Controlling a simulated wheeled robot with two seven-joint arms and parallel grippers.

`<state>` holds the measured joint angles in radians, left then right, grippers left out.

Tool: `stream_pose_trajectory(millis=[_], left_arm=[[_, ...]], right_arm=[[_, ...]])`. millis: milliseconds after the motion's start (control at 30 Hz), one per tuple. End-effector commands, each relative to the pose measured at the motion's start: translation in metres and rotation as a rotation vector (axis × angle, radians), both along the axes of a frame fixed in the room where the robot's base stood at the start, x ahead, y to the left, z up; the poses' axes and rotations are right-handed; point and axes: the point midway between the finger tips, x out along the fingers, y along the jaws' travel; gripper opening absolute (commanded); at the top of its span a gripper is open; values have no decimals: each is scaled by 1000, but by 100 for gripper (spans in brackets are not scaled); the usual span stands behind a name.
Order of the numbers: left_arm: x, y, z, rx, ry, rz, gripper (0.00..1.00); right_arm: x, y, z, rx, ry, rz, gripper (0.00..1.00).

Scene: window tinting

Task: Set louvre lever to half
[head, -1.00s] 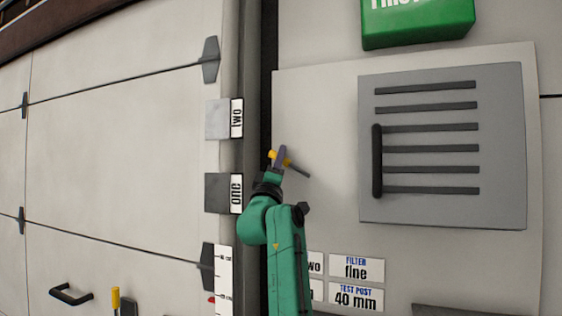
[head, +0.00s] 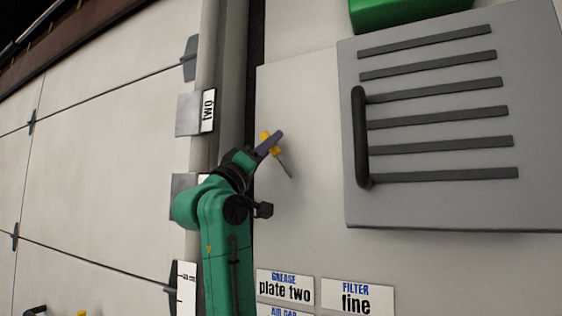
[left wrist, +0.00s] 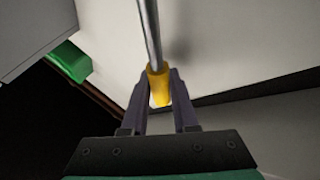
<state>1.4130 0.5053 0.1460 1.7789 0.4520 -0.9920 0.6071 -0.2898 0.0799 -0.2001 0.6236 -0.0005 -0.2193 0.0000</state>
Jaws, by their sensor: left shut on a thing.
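The lever is a thin metal rod (head: 286,169) with a yellow grip, standing out near the left edge of the pale panel. My left gripper (head: 271,142) is shut on the yellow grip, and its jaws point up and right. In the left wrist view the yellow grip (left wrist: 158,82) sits between the jaws and the rod runs up out of the picture. The rod's far end is not clear. The grey louvre (head: 440,205) with several dark slats is to the right, with a black upright bar (head: 361,140) at its left. My right gripper is not in view.
A dark vertical gap and round column (head: 232,70) stand left of the panel. Labels "plate two" (head: 285,291) and "fine" (head: 357,297) are below. A green box (head: 410,10) is above the louvre.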

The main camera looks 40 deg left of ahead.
Motion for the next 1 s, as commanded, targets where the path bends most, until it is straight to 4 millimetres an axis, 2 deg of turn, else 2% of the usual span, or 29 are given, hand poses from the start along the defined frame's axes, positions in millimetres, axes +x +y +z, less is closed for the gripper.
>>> stream_pose_trajectory(millis=[300,667,700,1000], left_arm=[[-1,-6,4,74,32,-3,0],[-1,-6,4,77,32,-4,0],[-1,-6,4,77,32,-4,39],[-2,-6,3,77,31,-3,40]], right_arm=[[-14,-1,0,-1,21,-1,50],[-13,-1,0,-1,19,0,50],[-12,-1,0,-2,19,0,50],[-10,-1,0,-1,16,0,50]])
